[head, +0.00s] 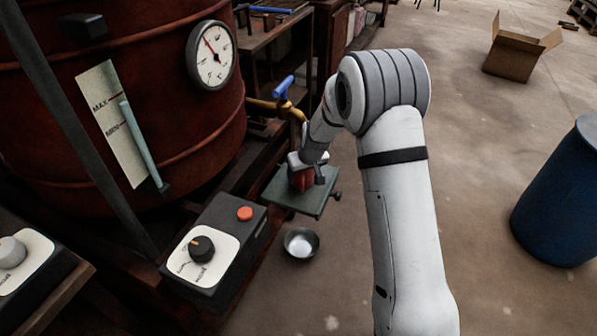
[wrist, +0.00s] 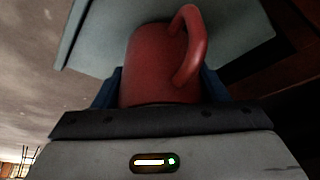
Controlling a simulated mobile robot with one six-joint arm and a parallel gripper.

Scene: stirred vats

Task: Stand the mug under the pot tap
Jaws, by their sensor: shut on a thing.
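A red mug (wrist: 152,62) fills the middle of the wrist view, with its handle at the upper right. My gripper (wrist: 160,95) is shut on the mug, one blue finger on each side. In the head view the mug (head: 301,180) is mostly hidden by my gripper (head: 308,168), over a grey-green plate (head: 318,200). I cannot tell whether the mug touches the plate. The pot tap (head: 283,106) has a brass pipe and a blue handle, and comes out of the big rust-red pot (head: 160,130). Its spout end is partly hidden behind my arm, just above the gripper.
A control box (head: 215,250) with a black knob and orange button stands left of the plate. A small metal bowl (head: 300,243) is on the floor below. A blue barrel (head: 560,200) and a cardboard box (head: 512,55) stand at the right. Open floor lies between.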

